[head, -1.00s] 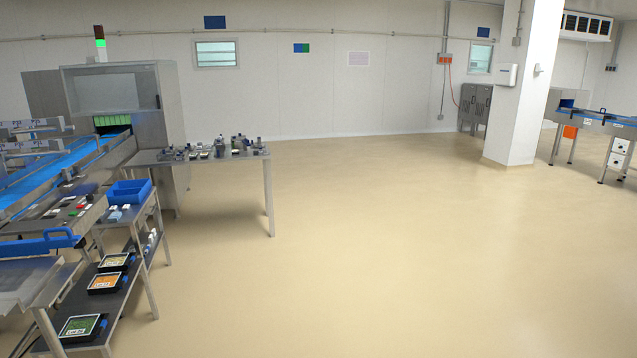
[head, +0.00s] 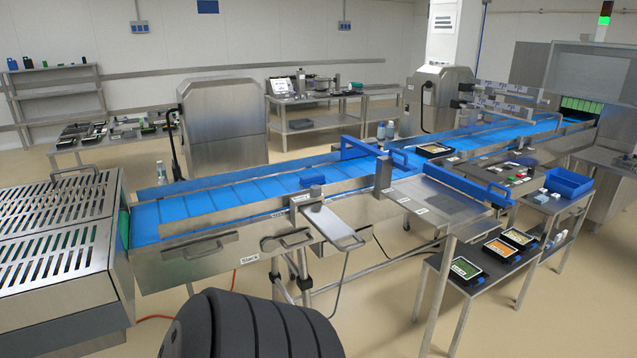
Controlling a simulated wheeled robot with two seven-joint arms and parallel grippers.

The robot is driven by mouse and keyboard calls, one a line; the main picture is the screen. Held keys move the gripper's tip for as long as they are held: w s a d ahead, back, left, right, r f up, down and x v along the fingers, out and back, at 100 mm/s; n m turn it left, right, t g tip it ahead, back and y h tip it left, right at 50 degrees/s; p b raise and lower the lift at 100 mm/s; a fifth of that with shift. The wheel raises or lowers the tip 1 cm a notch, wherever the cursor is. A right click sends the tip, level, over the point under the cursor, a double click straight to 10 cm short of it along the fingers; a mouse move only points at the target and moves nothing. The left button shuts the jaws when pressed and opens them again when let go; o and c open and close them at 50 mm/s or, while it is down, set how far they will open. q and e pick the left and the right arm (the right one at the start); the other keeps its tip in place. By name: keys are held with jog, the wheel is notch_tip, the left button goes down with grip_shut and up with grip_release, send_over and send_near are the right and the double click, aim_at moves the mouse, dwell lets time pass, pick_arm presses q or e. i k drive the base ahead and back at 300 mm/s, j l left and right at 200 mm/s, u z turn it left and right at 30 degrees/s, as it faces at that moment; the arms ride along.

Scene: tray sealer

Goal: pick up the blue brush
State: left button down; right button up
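I cannot make out a blue brush for certain. A small blue block (head: 312,180) sits on the near rail of the conveyor, too small to identify. A blue bin (head: 569,182) stands on the side table at the right; its inside is mostly hidden. Neither of my grippers shows in the head view.
The blue-belted conveyor (head: 230,195) runs across the middle, with a slotted steel unit (head: 55,235) at its left end. Benches with small items stand behind. Open floor (head: 400,320) lies in front.

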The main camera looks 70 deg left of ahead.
aim_at(305, 182)
jog(key=u, duration=2.4)
